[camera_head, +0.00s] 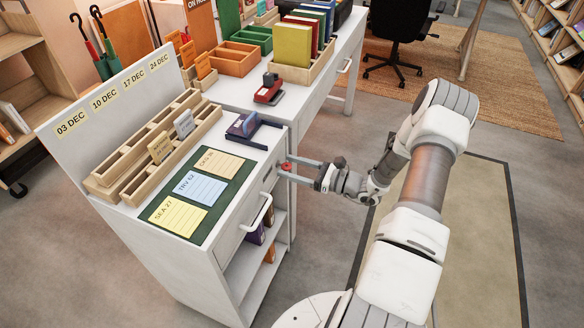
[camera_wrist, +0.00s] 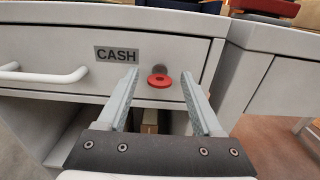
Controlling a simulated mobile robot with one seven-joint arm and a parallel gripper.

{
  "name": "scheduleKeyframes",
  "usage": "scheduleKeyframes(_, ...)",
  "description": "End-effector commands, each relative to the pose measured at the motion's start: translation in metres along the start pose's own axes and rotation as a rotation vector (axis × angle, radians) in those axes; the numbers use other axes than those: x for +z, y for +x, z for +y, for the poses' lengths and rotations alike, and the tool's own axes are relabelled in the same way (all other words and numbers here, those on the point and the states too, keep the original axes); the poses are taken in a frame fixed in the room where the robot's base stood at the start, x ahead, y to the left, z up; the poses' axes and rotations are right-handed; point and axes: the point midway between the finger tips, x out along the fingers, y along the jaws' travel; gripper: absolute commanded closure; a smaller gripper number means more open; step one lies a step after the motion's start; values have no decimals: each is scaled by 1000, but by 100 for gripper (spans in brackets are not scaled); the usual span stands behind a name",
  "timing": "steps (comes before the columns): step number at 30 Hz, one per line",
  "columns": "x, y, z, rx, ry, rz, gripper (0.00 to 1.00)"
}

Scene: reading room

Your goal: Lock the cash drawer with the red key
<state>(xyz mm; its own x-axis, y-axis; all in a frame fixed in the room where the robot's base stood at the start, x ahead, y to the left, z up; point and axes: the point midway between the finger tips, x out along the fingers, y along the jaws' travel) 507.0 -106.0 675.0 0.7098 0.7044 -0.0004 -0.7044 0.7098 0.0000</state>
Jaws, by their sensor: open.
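The cash drawer (camera_wrist: 45,50) is the white drawer front labelled CASH, with a white bar handle at its left in the wrist view. It looks shut. The red key (camera_wrist: 160,81) is at the dark round lock (camera_wrist: 159,68) right of the label and appears to be in it. Its ring-shaped head looks wide and flat. My gripper (camera_wrist: 159,76) is open, with one finger on each side of the key head and gaps showing between. In the head view my gripper (camera_head: 290,170) reaches the drawer front, and the red key (camera_head: 285,166) shows at its fingertips.
Open shelves lie below the drawer. A white handle (camera_head: 259,213) juts from the drawer.

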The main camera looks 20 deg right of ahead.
Motion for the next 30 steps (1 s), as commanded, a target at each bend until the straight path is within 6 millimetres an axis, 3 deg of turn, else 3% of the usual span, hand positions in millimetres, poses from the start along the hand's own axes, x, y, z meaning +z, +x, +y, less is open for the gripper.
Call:
scheduleKeyframes(3, 0, 0, 0, 0, 0, 0, 32)
scheduleKeyframes(12, 0, 0, 0, 0, 0, 0, 86)
scheduleKeyframes(15, 0, 0, 0, 0, 0, 0, 100)
scheduleKeyframes(30, -1, -1, 0, 0, -94, -1, 100)
